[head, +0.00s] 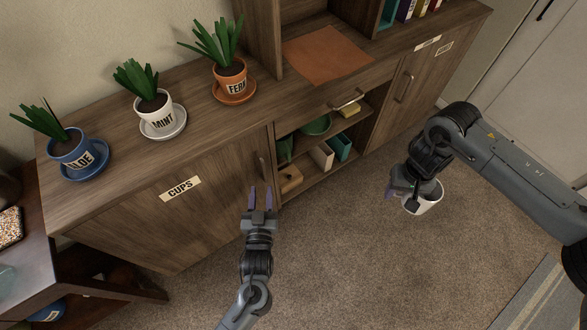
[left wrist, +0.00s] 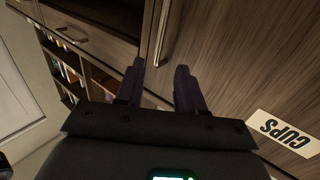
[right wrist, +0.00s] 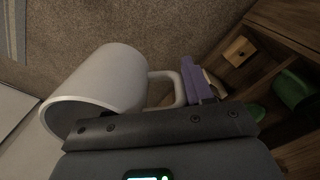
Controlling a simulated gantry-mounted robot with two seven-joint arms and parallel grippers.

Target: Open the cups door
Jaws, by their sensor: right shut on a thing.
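The cups door (head: 170,215) is the wooden door with the CUPS label (head: 180,188) at the left of the cabinet, and it is closed. Its vertical handle (head: 262,167) is near its right edge and also shows in the left wrist view (left wrist: 160,33). My left gripper (head: 261,198) is open and empty, its purple fingers pointing at the door just below the handle, seemingly apart from it. My right gripper (head: 391,187) is shut on a white mug (head: 425,198), held over the carpet at the right. In the right wrist view a purple finger is at the mug's handle (right wrist: 165,88).
Potted plants labelled ALOE (head: 72,150), MINT (head: 153,108) and FERN (head: 230,75) stand on the cabinet top. Open shelves (head: 300,190) with several items are right of the door. A dark side table (head: 60,262) stands at the left. Carpet in front is clear.

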